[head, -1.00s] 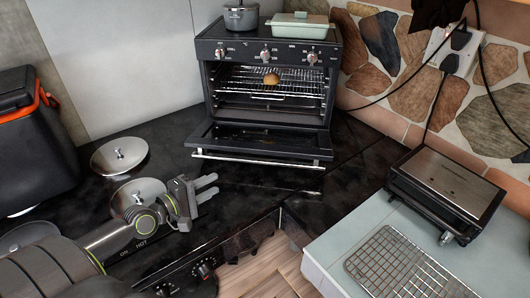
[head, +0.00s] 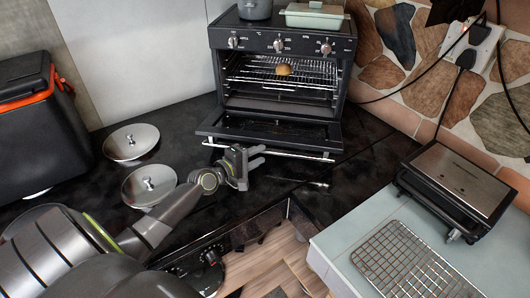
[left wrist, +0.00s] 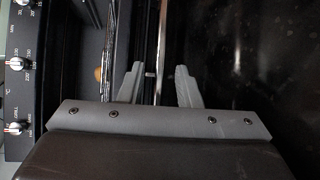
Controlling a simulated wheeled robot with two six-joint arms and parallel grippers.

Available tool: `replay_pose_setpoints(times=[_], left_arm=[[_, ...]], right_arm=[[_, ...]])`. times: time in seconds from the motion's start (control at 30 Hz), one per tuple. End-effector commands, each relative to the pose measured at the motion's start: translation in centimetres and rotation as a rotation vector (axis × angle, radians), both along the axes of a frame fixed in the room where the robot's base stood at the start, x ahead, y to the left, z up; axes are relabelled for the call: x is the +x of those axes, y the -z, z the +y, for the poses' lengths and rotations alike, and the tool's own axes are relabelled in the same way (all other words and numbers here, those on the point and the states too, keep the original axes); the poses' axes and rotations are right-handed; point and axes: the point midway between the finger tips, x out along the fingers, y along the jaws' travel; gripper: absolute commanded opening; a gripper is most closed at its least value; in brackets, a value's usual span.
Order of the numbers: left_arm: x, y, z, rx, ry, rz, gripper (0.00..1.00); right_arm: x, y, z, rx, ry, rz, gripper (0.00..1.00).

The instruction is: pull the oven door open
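The black oven (head: 283,42) stands at the back with its door (head: 268,130) swung down and outward, nearly flat. The inside and wire racks show. The silver handle bar (head: 300,155) runs along the door's front edge. My left gripper (head: 256,156) is at the left part of this bar, its fingers pointing right in the head view. In the left wrist view the fingers (left wrist: 158,72) are spread, with the handle bar (left wrist: 161,40) running between them. I cannot tell whether either finger touches it. My right gripper is not in view.
A round bread roll (head: 284,70) lies on the oven rack. A grey pot (head: 255,9) and a green dish (head: 313,18) stand on top. Two metal lids (head: 131,142) lie left of my arm. A grill (head: 457,184) and wire rack (head: 412,262) are on the right counter.

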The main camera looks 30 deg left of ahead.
Motion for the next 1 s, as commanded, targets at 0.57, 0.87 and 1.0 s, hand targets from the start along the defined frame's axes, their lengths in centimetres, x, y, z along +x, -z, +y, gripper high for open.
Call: replay_pose_setpoints(times=[0.57, 0.87, 1.0], left_arm=[[3.3, 0.6, -0.8, -0.001, 0.001, 0.0, 0.31], [3.3, 0.6, -0.8, -0.001, 0.001, 0.0, 0.0], [3.3, 0.6, -0.8, -0.001, 0.001, 0.0, 0.0]], right_arm=[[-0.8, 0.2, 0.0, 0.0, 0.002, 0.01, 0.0], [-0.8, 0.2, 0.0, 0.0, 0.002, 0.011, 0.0], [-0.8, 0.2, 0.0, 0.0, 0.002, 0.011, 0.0]])
